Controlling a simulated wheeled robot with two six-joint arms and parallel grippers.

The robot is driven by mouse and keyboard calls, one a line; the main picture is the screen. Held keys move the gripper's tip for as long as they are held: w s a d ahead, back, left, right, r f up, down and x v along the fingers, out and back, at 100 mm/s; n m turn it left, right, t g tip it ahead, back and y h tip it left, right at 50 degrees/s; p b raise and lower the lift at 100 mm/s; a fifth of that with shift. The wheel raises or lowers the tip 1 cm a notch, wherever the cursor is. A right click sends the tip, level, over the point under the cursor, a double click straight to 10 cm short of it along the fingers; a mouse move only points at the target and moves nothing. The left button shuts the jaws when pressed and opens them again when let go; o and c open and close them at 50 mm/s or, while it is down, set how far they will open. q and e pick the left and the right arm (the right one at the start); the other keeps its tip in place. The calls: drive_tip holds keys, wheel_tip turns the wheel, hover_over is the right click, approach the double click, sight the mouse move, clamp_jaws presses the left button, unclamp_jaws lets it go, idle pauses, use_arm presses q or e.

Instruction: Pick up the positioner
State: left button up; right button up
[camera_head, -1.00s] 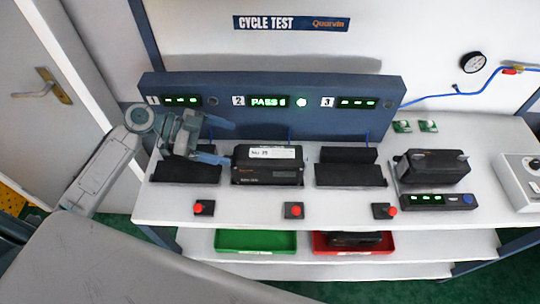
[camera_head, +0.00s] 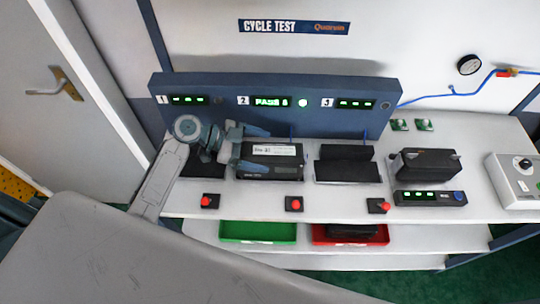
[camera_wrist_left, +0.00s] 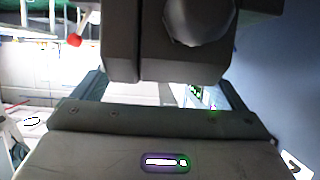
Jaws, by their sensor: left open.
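The positioner, a black box with a white label (camera_head: 285,150), sits in the middle station 2, under a display reading PASS. My left gripper (camera_head: 262,148) is open at the left end of the positioner, its fingers pointing right. One finger is toward the back panel, the other toward the front. In the left wrist view, a dark body with a round part, apparently the positioner (camera_wrist_left: 125,45), lies ahead of the open fingers. I cannot tell whether they touch it. My right gripper is not in view.
Stations 1 and 3 have black cradles; the right one (camera_head: 347,171) looks empty. Another black device (camera_head: 428,165) stands at right behind a small display unit (camera_head: 430,198). Red buttons (camera_head: 293,204) line the front edge. A green tray (camera_head: 258,232) and red tray (camera_head: 322,239) are below.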

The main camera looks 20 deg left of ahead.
use_arm(q)
drive_tip(key=shift+d+f, duration=0.2)
drive_tip(key=shift+d, duration=0.15)
drive_tip(key=shift+w, duration=0.1)
drive_tip(key=c, duration=2)
drive_tip(key=shift+r, duration=0.1)
clamp_jaws()
drive_tip(key=shift+w+r, duration=0.1)
drive_tip(key=shift+r, duration=0.05)
